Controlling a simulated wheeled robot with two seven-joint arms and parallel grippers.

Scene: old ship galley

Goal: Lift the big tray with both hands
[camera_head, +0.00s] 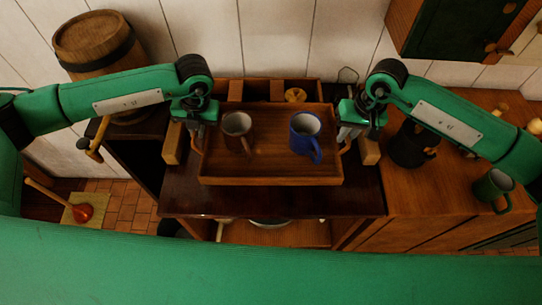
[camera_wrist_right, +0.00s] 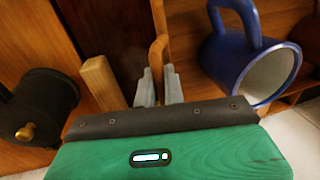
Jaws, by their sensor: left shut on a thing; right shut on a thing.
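The big wooden tray (camera_head: 270,181) is in the middle of the head view, level, above the dark counter; I cannot tell whether it touches the counter. A brown mug (camera_head: 237,131) and a blue mug (camera_head: 305,137) stand upright on it. My left gripper (camera_head: 197,138) is shut on the tray's left handle, which it partly hides. My right gripper (camera_head: 348,133) is shut on the right handle. In the right wrist view the right gripper's fingers (camera_wrist_right: 158,86) close around the curved wooden handle (camera_wrist_right: 157,52), with the blue mug (camera_wrist_right: 245,60) beside it.
Wooden blocks (camera_head: 171,143) and (camera_head: 370,152) stand just outside both handles. A compartmented wooden box (camera_head: 265,90) is behind the tray. A dark pot (camera_head: 411,146) and green mug (camera_head: 493,188) are on the right counter. A barrel (camera_head: 97,45) stands at back left.

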